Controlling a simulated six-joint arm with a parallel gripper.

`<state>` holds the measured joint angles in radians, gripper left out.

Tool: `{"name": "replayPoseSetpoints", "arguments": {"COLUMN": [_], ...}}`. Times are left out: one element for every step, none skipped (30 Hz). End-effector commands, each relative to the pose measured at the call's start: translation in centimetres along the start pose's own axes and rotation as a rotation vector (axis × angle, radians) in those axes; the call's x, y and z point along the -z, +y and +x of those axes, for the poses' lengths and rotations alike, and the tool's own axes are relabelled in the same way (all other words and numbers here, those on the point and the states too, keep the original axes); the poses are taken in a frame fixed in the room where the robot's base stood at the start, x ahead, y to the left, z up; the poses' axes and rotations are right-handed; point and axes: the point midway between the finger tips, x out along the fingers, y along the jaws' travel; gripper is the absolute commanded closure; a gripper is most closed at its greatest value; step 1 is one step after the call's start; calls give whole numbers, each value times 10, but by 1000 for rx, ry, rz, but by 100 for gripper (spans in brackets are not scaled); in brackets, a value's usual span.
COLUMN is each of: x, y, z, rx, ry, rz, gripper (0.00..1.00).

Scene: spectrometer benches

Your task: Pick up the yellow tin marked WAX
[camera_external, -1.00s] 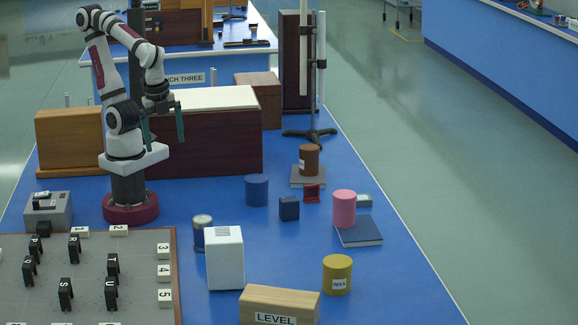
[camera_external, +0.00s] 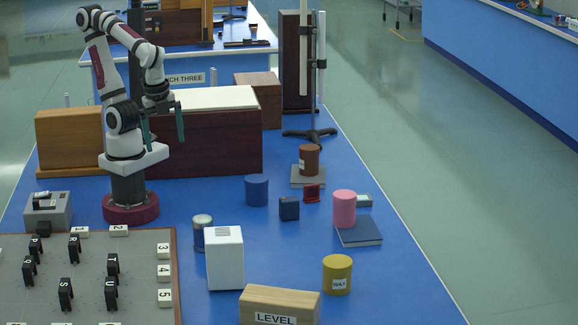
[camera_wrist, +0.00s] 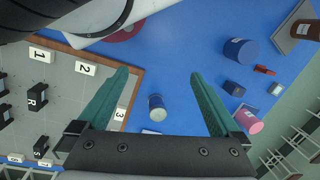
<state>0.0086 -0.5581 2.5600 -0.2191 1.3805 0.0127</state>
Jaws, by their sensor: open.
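The yellow tin (camera_external: 337,273) marked WAX stands upright on the blue bench at the front right in the external view. It is right of the white box (camera_external: 224,258) and just behind the wooden LEVEL block (camera_external: 279,306). I cannot make it out in the wrist view. My gripper (camera_external: 164,126) is raised beside my arm at the back left, far from the tin. In the wrist view its two green fingers (camera_wrist: 160,88) are spread wide with nothing held between them.
A pink cylinder (camera_external: 344,208) stands on a dark blue book (camera_external: 359,234) behind the tin. A blue cylinder (camera_external: 256,190), a dark blue cube (camera_external: 289,208) and a silver-topped can (camera_external: 202,233) stand mid-bench. A peg board (camera_external: 140,290) lies front left. Bench right of the tin is clear.

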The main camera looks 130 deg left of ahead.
Motion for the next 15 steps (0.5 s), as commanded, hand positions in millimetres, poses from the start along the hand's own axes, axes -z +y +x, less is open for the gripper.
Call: {"name": "replayPoseSetpoints", "arguments": {"x": [0,0,0,0,1,7,16,29,54,78,104,142,171,199,234], "y": [0,0,0,0,-1,-8,-18,-32,-60,-85,-114,-154,-181,-205,-231], "z": [0,0,0,0,0,0,-1,-1,-2,-2,-2,0,2,6,13], "rx": [0,0,0,0,3,18,40,72,132,184,240,308,348,375,391], "ry": [0,0,0,0,2,11,26,51,102,151,214,312,391,473,585], "rz": [0,0,0,0,-3,-16,-37,-66,-112,-143,-171,-193,-199,-194,-177], "gripper": [0,0,0,0,0,0,0,0,0,0,0,0,0,0,0]}}
